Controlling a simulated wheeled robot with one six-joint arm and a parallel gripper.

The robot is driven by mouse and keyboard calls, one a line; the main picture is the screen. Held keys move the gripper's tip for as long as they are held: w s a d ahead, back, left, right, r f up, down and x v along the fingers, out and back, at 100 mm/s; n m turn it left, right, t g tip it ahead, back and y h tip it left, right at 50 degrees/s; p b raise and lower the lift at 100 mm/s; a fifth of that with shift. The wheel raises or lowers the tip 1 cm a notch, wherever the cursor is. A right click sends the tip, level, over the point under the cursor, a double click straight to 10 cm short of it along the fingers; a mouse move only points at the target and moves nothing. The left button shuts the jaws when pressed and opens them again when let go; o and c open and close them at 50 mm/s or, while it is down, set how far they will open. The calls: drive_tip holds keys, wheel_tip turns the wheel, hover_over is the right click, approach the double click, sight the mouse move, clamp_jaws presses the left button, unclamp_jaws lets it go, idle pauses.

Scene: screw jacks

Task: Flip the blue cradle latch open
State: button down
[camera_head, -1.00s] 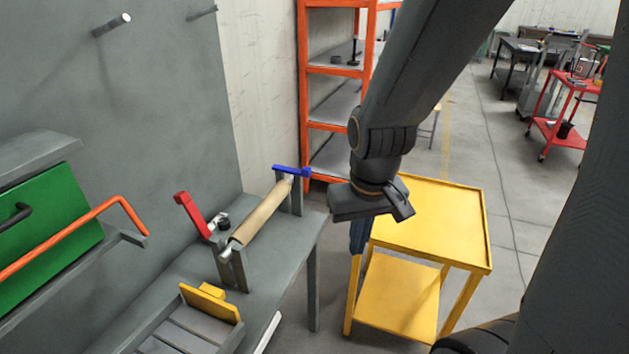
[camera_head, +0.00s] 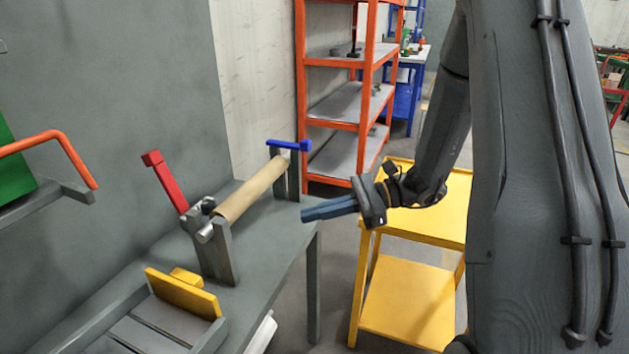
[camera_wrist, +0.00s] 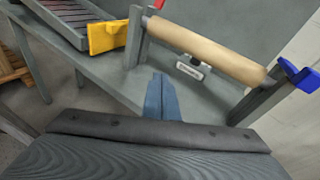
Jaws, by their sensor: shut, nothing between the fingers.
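The blue cradle latch (camera_head: 289,145) lies flat across the top of the far cradle post, over the end of a tan roller (camera_head: 250,192). It also shows at the right edge of the wrist view (camera_wrist: 299,76). A red latch (camera_head: 166,182) on the near post (camera_head: 217,252) stands tilted upward. My gripper (camera_head: 303,214) is shut and empty, to the right of the roller and in front of the blue latch, apart from both. In the wrist view its blue fingers (camera_wrist: 161,78) are together and point toward the bench below the roller.
The cradle stands on a grey bench (camera_head: 262,245). An orange bar (camera_head: 60,142) juts out at left. A yellow cart (camera_head: 410,296) stands to the right, and an orange shelf (camera_head: 345,112) behind.

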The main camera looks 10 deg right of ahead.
drive_tip(key=w+d+f+m+t+y+b, duration=0.1)
drive_tip(key=w+d+f+m+t+b, duration=0.1)
drive_tip(key=w+d+m+t+b, duration=0.2)
drive_tip(key=w+d+m+t, duration=0.3)
drive_tip(key=w+d+t, duration=0.2)
drive_tip(key=w+d, duration=0.2)
drive_tip(key=shift+w+d+f+t+y+b, duration=0.3)
drive_tip(key=shift+d+t+y+b, duration=0.1)
drive_tip(key=shift+d, duration=0.4)
drive_tip(key=x, duration=0.9)
drive_tip(key=shift+w+a+r, duration=0.1)
drive_tip(key=shift+a+r, duration=0.05)
drive_tip(key=shift+a, duration=0.05)
drive_tip(key=r, duration=0.1)
drive_tip(key=r+p, duration=0.1)
drive_tip(key=r, duration=0.1)
drive_tip(key=shift+w+a, duration=0.15)
drive_tip(key=shift+a, duration=0.05)
drive_tip(key=shift+r, duration=0.55)
drive_tip(key=shift+d+r, duration=0.1)
